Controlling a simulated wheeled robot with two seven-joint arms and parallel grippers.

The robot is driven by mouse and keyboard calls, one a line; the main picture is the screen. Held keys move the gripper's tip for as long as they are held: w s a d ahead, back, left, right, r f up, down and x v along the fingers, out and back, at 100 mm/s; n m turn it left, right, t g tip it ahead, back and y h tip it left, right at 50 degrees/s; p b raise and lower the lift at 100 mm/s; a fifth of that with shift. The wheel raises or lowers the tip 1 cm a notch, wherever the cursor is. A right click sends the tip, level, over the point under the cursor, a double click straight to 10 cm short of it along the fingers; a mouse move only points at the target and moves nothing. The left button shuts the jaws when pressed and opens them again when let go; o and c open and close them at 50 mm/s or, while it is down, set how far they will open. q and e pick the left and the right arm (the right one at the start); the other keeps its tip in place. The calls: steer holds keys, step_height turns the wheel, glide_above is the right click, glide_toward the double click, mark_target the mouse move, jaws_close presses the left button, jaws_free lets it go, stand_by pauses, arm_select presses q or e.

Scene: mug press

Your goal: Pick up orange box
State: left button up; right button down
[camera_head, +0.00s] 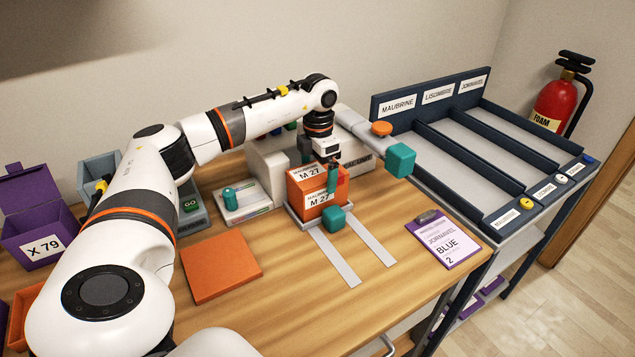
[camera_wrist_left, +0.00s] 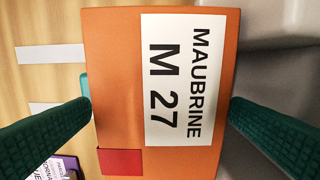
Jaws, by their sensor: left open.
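The orange box (camera_head: 320,198) carries white labels reading M 27 and sits on a light grey plate at the back ends of two pale rails (camera_head: 335,258). My left gripper (camera_head: 331,172) points down just over the box, with a teal finger in front of its top. In the left wrist view the orange box (camera_wrist_left: 115,60) fills the middle, with its MAUBRINE M 27 label up. The open teal fingers (camera_wrist_left: 160,112) lie on its two sides; whether they touch it I cannot tell. My right gripper is not in view.
A teal block (camera_head: 334,219) stands right in front of the box, and another teal block (camera_head: 400,160) sticks out from the grey press (camera_head: 268,165) behind. A clipboard (camera_head: 445,240) lies right, an orange mat (camera_head: 220,265) left. The labelled rack (camera_head: 480,145) stands beyond.

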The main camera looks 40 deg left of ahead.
arm_select(q)
step_height(320, 180, down, 3)
steer(key=shift+s+f, duration=0.1)
steer(key=shift+f, duration=0.1)
steer(key=shift+c, duration=0.2)
steer(key=c, duration=1.1)
steer(key=shift+r, duration=0.1)
steer(key=shift+c, duration=0.2)
